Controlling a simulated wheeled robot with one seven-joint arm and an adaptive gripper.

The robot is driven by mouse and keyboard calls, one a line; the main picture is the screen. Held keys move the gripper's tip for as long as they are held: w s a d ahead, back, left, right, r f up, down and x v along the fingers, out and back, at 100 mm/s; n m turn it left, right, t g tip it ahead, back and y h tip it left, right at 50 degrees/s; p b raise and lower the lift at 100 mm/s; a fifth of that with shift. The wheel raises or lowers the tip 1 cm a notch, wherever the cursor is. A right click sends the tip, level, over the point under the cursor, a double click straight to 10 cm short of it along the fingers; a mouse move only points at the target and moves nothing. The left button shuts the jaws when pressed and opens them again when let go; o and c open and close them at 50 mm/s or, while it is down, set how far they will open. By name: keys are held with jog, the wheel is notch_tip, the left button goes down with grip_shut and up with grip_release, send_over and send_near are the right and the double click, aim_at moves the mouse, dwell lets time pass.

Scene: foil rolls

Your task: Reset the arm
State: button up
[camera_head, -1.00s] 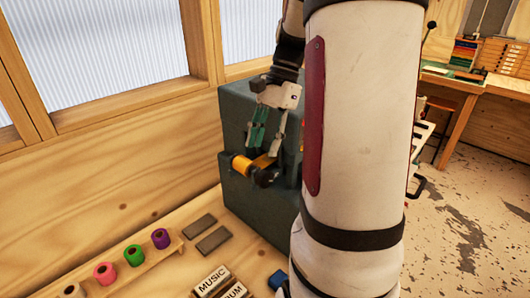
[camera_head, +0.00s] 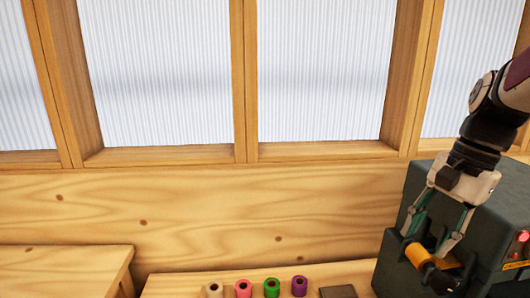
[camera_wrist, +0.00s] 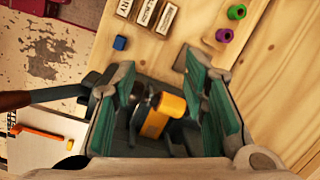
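My gripper (camera_head: 426,244) is at the right of the head view, pointing down at the front of a dark grey machine (camera_head: 425,190). Its two green-padded fingers are apart. An orange foil roll (camera_head: 420,256) sits on the machine's dark spindle, close to the fingertips. In the wrist view my gripper (camera_wrist: 158,72) is open, and the orange roll (camera_wrist: 163,113) shows between the spread fingers. I cannot tell whether either finger touches the roll.
Several coloured rolls stand in a row on the bench, including a green one (camera_head: 271,288) and a purple one (camera_head: 299,286). A grey block (camera_head: 338,292) lies beside them. Lettered blocks (camera_wrist: 148,14) and a blue cube (camera_wrist: 120,43) show in the wrist view. Windows line the wall behind.

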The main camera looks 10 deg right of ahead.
jog(key=s+a+r+n+t+h, duration=0.1)
jog(key=s+a+n+t, duration=0.1)
jog(key=a+n, duration=0.4)
jog(key=s+a+r+n+t+h, duration=0.1)
jog(key=s+a+n+t, duration=0.2)
jog(key=s+a+n, duration=0.2)
jog(key=a+n, duration=0.2)
jog(key=a, duration=0.2)
jog(key=shift+s+a+n, duration=0.2)
jog(key=shift+s+n, duration=0.05)
jog(key=shift+n, duration=0.05)
